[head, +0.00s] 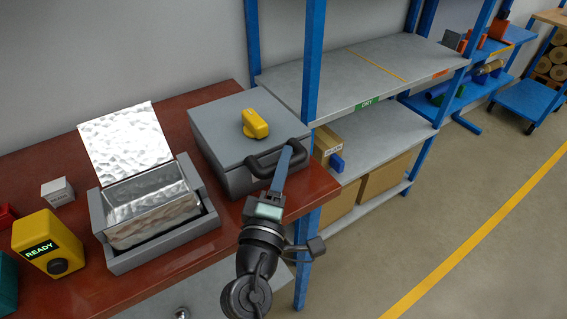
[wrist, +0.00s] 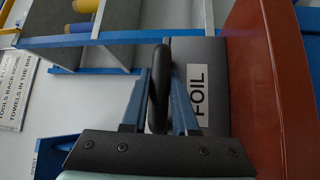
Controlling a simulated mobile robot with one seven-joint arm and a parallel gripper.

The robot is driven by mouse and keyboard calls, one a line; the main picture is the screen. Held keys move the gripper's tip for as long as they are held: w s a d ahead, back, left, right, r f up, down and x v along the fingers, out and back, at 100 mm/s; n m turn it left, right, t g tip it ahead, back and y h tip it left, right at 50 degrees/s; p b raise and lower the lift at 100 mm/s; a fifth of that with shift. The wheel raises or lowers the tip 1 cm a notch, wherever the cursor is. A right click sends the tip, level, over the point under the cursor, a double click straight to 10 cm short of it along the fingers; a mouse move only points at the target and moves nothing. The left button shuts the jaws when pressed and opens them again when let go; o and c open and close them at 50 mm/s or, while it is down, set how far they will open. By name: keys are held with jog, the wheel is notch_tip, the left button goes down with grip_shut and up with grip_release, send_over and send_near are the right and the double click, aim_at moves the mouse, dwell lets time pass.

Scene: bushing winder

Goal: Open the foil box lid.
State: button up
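The foil box (head: 215,125) is a grey box with its flat lid shut, near the right end of the red-brown table. A yellow object (head: 255,123) lies on its lid. A black handle (head: 262,165) sticks out from its front. In the wrist view the box front (wrist: 212,70) bears a white FOIL label (wrist: 197,92). My gripper (head: 288,154) is at the right part of the handle. In the wrist view its blue fingers (wrist: 160,85) stand apart on either side of the handle bar (wrist: 158,85), with small gaps visible. Its fingertips partly hide the handle in the head view.
A silver-lined open box (head: 150,205) stands left of the foil box in a grey tray (head: 165,245). A yellow READY device (head: 45,243) and a small white box (head: 57,192) are further left. A blue-post shelf (head: 310,80) stands close on the right.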

grip_shut()
dwell(0.9)
